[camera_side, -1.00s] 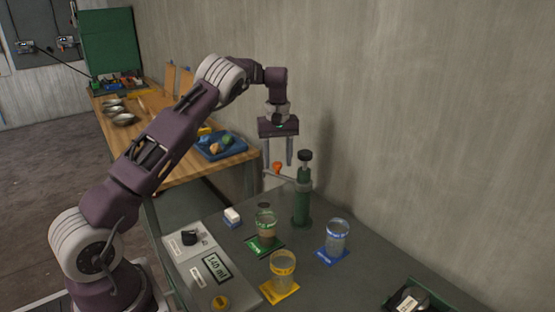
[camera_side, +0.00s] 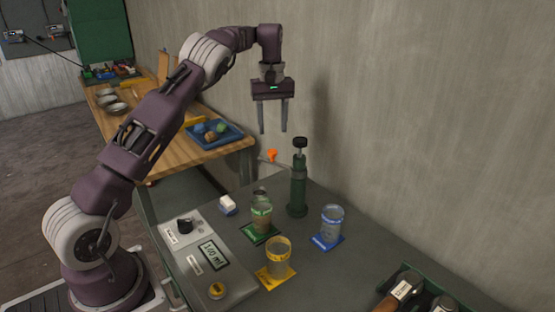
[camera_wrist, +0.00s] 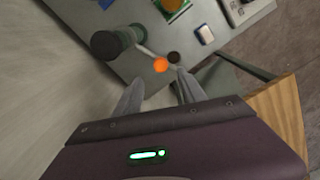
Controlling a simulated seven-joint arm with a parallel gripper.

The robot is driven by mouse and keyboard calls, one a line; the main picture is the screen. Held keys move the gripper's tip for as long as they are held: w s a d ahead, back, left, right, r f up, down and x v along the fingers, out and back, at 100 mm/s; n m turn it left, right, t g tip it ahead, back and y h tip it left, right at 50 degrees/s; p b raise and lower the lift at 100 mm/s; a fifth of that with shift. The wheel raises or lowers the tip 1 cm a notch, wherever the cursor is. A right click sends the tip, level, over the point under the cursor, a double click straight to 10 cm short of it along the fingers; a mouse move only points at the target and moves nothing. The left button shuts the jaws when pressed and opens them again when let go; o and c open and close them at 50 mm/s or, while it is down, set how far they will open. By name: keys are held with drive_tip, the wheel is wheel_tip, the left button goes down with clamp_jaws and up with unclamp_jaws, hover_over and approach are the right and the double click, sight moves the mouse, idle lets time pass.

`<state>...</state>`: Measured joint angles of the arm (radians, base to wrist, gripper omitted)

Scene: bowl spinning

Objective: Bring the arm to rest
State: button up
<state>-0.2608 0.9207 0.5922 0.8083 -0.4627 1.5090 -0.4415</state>
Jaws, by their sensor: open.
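My gripper (camera_side: 273,130) is open and empty. It hangs fingers down in the air, behind and above the green stand (camera_side: 298,185) with its dark top knob. In the wrist view the two fingers of my gripper (camera_wrist: 158,95) are apart with nothing between their tips. The stand's dark knob (camera_wrist: 105,44) shows there at upper left. A small orange knob (camera_side: 271,155) on the stand's side arm lies below my fingers, apart from them; it also shows in the wrist view (camera_wrist: 161,65).
On the grey table stand a jar on a green mat (camera_side: 262,212), one on a yellow mat (camera_side: 277,250) and one on a blue mat (camera_side: 332,218). A control panel (camera_side: 208,250), a white block (camera_side: 228,204) and a green tray (camera_side: 415,275) are nearby. The wooden bench holds a blue tray (camera_side: 215,144).

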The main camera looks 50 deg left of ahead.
drive_tip(key=s+d+r+m+t+h, duration=0.1)
drive_tip(key=s+d+r+m+t, duration=0.3)
drive_tip(key=s+d+r, duration=1.1)
drive_tip(key=s+d+f+m, duration=0.3)
drive_tip(key=s+d+m, duration=0.1)
drive_tip(key=s, duration=0.6)
drive_tip(key=s+d+f+m+t+y, duration=0.1)
drive_tip(key=s+d+f+m, duration=0.3)
drive_tip(key=s, duration=0.6)
drive_tip(key=shift+d+m+t, duration=0.3)
drive_tip(key=shift+d+m, duration=0.1)
drive_tip(key=shift+d, duration=0.15)
